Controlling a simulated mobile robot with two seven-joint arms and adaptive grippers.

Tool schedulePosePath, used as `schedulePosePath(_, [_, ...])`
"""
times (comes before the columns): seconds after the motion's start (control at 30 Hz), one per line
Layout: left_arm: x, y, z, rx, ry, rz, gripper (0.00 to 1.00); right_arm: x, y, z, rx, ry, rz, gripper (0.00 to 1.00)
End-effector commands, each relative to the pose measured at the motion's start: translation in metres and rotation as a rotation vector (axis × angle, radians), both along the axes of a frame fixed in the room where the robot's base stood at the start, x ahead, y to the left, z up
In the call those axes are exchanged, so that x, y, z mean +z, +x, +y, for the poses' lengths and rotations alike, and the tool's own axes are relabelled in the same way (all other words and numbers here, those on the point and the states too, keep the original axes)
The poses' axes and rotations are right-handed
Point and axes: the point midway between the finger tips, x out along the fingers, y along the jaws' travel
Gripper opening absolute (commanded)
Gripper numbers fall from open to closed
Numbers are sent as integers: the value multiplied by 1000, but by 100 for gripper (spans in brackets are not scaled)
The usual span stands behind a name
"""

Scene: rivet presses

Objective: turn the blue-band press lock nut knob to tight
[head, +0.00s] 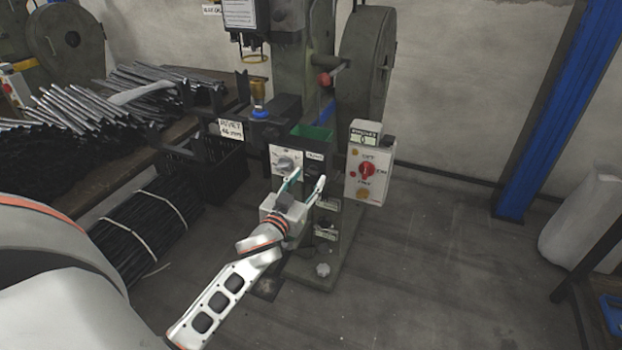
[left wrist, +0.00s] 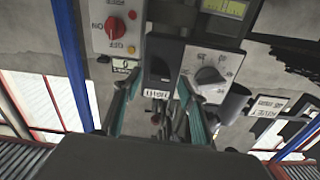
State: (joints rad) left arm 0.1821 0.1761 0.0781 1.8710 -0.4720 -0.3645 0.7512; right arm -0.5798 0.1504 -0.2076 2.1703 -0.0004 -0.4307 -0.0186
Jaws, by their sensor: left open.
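The press (head: 283,45) stands in the middle of the head view, with a blue strip (head: 327,109) on its body. A grey round knob (head: 286,163) sits on a white panel with scale marks at its front; I take it as the lock nut knob. In the left wrist view, turned upside down, the knob (left wrist: 208,80) is right of my fingers. My left gripper (head: 308,181) is open and empty in front of the press, just below and right of the knob. The fingers (left wrist: 159,82) look apart from the knob. My right gripper is not in view.
A switch box with a red knob (head: 367,170) and a small display stands right of the panel. A green tray (head: 312,132) is above it. A bench with metal rods (head: 150,85) is at left.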

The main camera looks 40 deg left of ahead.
Motion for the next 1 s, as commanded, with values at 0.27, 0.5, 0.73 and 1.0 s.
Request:
schedulePosePath(0.27, [-1, 16, 4, 1, 1, 2, 42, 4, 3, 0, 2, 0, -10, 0])
schedulePosePath(0.5, [-1, 16, 4, 1, 1, 2, 36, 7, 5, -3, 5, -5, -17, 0])
schedulePosePath(0.73, [-1, 16, 4, 0, 1, 2, 3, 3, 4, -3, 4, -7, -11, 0])
schedulePosePath(1.0, [1, 16, 4, 0, 31, 7, 3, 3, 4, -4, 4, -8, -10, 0])
